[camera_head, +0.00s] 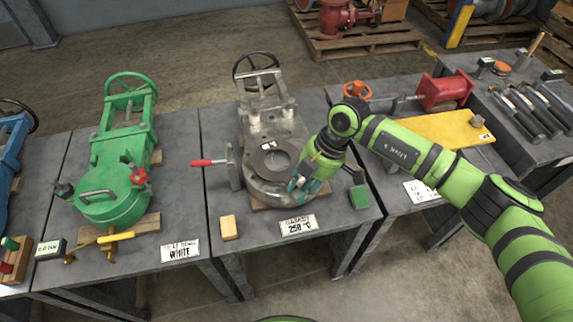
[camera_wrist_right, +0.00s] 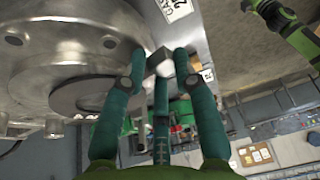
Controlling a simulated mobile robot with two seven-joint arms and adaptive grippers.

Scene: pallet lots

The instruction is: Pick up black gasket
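A flat dark ring, the black gasket (camera_head: 271,160), lies on the round face of the grey metal valve (camera_head: 262,190), with a small white label at its upper edge. A dark disc, apparently the gasket (camera_wrist_right: 78,95), also shows in the right wrist view beside the left finger, partly hidden by it. My right gripper (camera_head: 299,185) is at the right front rim of the valve face, just right of the ring. Its teal fingers (camera_wrist_right: 160,58) are spread apart in the right wrist view, and no gasket shows clearly between them. My left gripper is not in view.
A red-handled clamp (camera_head: 232,165) stands left of the valve. A yellow block (camera_head: 229,227), a label card (camera_head: 297,226) and a green block (camera_head: 359,197) lie in front. A green valve (camera_head: 112,190) stands on the left table. A yellow plate (camera_head: 440,129) lies at right.

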